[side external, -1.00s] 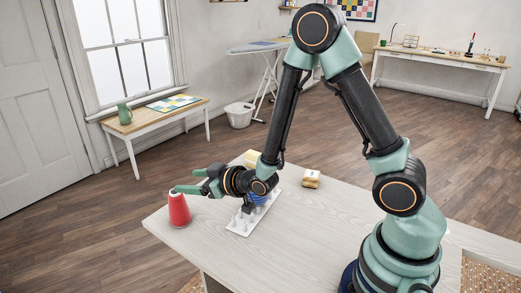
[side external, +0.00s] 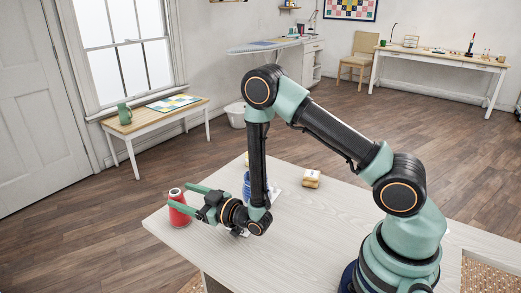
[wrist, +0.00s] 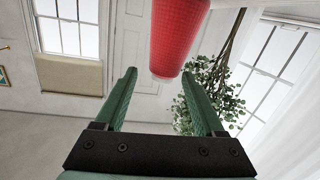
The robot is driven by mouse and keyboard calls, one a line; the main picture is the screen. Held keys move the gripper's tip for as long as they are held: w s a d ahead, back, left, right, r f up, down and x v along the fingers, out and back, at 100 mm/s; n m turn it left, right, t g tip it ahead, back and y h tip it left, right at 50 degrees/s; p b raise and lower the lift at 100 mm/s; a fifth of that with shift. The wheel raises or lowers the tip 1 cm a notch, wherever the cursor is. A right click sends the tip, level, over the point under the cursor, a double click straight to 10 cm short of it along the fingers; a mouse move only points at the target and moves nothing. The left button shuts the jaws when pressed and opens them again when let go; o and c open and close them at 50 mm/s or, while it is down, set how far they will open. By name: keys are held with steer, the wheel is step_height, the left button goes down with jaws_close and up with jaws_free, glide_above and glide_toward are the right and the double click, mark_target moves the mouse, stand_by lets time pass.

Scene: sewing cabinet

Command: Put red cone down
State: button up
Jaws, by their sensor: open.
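The red cone (side external: 177,214) stands upright on the table near its left corner in the side external view. My gripper (side external: 180,197) is low beside it, its fingers spread and reaching toward the cone's upper part. One finger crosses in front of the cone. In the wrist view the cone (wrist: 178,32) shows at the top, its narrow end pointing down near the tips of my open gripper (wrist: 158,75). Whether the fingers touch the cone, I cannot tell.
A blue spool (side external: 246,186) and a white pegged rack (side external: 274,194), largely hidden by my arm, are right of the cone. A small yellow-and-brown block (side external: 311,179) lies farther right. The table's (side external: 330,235) front middle is clear; its left edge is close to the cone.

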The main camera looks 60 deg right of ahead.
mark_target(174, 192)
steer(key=shift+w+a+f, duration=0.1)
steer(key=shift+w+a, duration=0.1)
steer(key=shift+w, duration=1.35)
steer(key=shift+w+a+f, duration=0.1)
steer(key=shift+w+a, duration=0.05)
steer(key=shift+w, duration=1.4)
jaws_close()
